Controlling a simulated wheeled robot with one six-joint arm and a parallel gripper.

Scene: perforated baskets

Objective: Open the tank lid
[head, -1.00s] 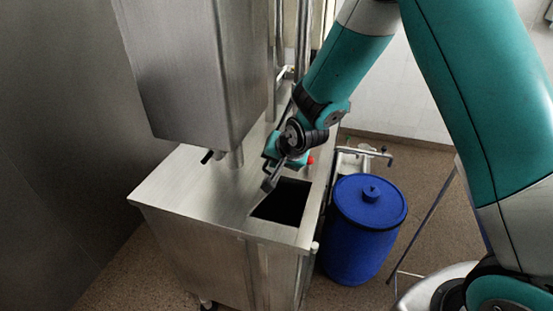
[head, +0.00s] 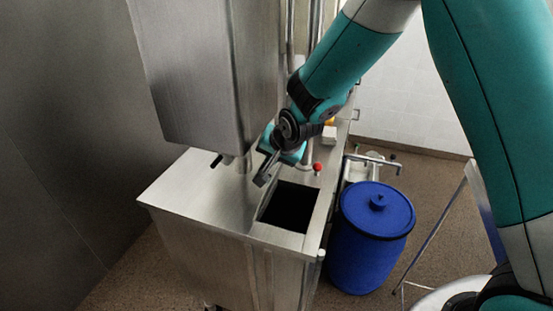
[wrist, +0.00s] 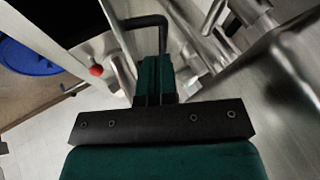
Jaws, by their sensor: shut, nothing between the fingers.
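The steel tank (head: 195,195) has a dark square opening (head: 289,206) in its top, and no lid covers it in the head view. My gripper (head: 264,176) is at the far left edge of this opening, low over the tank top. In the wrist view my gripper's fingers (wrist: 155,78) are together with nothing between them. A black bent handle (wrist: 142,22) stands just beyond the fingertips in that view; I cannot tell whether they touch it.
A red knob (head: 317,167) is on the tank top right of my gripper. A blue drum (head: 372,240) stands on the floor to the right. A large steel housing (head: 190,75) hangs above the tank's back left. Pipes rise behind my arm.

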